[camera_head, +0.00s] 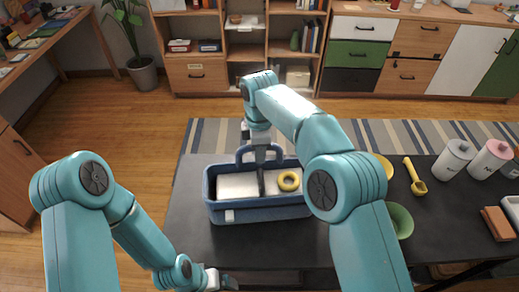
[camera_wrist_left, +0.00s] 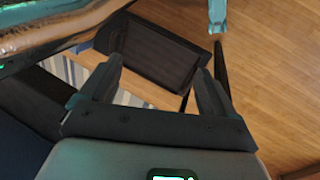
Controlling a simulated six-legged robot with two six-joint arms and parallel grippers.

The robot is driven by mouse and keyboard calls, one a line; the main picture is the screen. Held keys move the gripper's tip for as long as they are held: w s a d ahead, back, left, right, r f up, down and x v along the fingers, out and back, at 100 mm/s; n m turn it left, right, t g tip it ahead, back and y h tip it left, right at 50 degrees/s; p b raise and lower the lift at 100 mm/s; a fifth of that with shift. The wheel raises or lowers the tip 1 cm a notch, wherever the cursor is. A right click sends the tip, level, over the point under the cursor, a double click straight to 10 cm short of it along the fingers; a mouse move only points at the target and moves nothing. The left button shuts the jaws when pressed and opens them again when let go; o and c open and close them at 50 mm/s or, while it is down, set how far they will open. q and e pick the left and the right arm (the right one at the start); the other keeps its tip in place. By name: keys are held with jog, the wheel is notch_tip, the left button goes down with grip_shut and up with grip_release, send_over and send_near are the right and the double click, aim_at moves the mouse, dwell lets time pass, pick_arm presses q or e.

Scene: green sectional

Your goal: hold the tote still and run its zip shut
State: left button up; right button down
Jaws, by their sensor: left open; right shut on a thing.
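The tote (camera_head: 230,214) is a blue, open-topped basket shape with an arched handle, standing on the dark table. Pale contents and a yellow ring (camera_head: 289,181) show inside it. My right gripper (camera_head: 262,158) points down over the tote's middle, shut at the arched handle; my own arm partly hides the grip and the tote's right end. My left gripper (camera_head: 230,283) is low in the head view, in front of the tote and apart from it. In the left wrist view its two fingers (camera_wrist_left: 157,80) are spread with nothing between them. I cannot make out the zip.
The dark table (camera_head: 258,248) is bare in front of the tote. To the right are a yellow scoop (camera_head: 415,176), a green bowl (camera_head: 400,221), a white canister (camera_head: 453,160), a pink-lidded canister (camera_head: 490,160) and a brown block (camera_head: 498,224). Shelves stand behind.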

pick_arm(q)
jog(key=c, duration=0.9)
jog(key=shift+r+n, duration=0.25)
jog(key=shift+n, duration=0.45)
jog(key=c, duration=0.5)
jog(key=r+n+g, duration=0.1)
jog(key=r+n, duration=0.1)
jog(key=n, duration=0.1)
jog(key=s+d+r+n+g, duration=0.1)
jog(key=r+n+g, duration=0.1)
jog(key=n, duration=0.1)
jog(key=r+n+g, duration=0.1)
jog(key=r+n, duration=0.1)
jog(key=shift+s+d+r+n+g, duration=0.2)
jog(key=shift+s+r+n+g, duration=0.05)
jog(key=shift+s+n+g, duration=0.15)
grip_shut()
jog(key=n+t, duration=0.5)
jog(key=n, duration=0.2)
send_near(230, 216)
jog(key=a+r, duration=0.2)
jog(key=a, duration=0.6)
jog(key=d+f, duration=0.7)
jog(key=f, duration=0.2)
jog(key=shift+d, duration=0.35)
